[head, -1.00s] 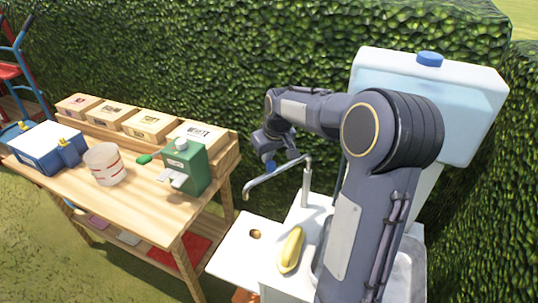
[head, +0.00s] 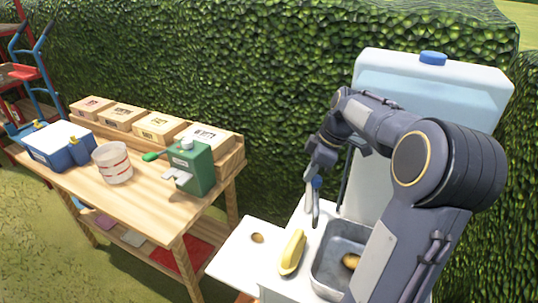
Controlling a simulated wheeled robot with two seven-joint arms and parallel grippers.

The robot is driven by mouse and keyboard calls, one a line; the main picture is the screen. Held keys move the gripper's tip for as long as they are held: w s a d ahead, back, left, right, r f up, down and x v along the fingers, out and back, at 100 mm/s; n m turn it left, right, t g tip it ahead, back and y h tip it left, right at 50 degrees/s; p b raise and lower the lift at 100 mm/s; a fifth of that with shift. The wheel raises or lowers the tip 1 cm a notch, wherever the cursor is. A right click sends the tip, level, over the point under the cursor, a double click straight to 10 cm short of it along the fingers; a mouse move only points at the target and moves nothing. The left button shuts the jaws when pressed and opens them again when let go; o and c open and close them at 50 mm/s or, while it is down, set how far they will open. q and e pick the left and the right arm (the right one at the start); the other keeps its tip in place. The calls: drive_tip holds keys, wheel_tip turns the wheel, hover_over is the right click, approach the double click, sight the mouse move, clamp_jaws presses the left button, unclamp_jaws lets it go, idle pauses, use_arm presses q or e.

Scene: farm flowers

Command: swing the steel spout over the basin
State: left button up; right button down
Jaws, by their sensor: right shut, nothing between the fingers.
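The steel spout (head: 309,205) shows as a short, steep grey shape at the back of the white sink unit. Its lower end appears close to the back left rim of the grey basin (head: 328,286); I cannot tell whether it is above the basin. My right gripper (head: 316,183) is shut and empty, right at the upper part of the spout. It partly hides the spout and its post, and I cannot tell whether it touches. My left gripper is out of view.
A brown lump (head: 351,261) lies in the basin. A yellow brush-like thing (head: 292,252) lies left of it, beside a white side board (head: 245,250). A water tank (head: 410,80) stands behind. The wooden table (head: 140,195) at left holds a green dispenser (head: 195,168) and cup (head: 112,162).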

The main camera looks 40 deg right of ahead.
sight(320, 178)
drive_tip(key=s+d+n+g, duration=0.1)
drive_tip(key=s+d+n, duration=0.2)
drive_tip(key=s+d, duration=0.1)
drive_tip(key=shift+d+y, duration=0.3)
drive_tip(key=shift+d, duration=0.35)
drive_tip(key=a, duration=0.1)
drive_tip(key=w+a, duration=0.1)
drive_tip(key=a, duration=0.1)
drive_tip(key=shift+w+n, duration=0.3)
drive_tip(key=shift+w, duration=0.05)
drive_tip(key=shift+s+a+r, duration=0.2)
drive_tip(key=shift+r, duration=0.55)
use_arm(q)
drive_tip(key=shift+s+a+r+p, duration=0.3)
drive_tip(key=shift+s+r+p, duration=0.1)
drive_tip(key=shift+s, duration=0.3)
use_arm(e)
drive_tip(key=v, duration=0.8)
drive_tip(key=shift+w+d+r, duration=0.2)
drive_tip(key=shift+d+r, duration=0.1)
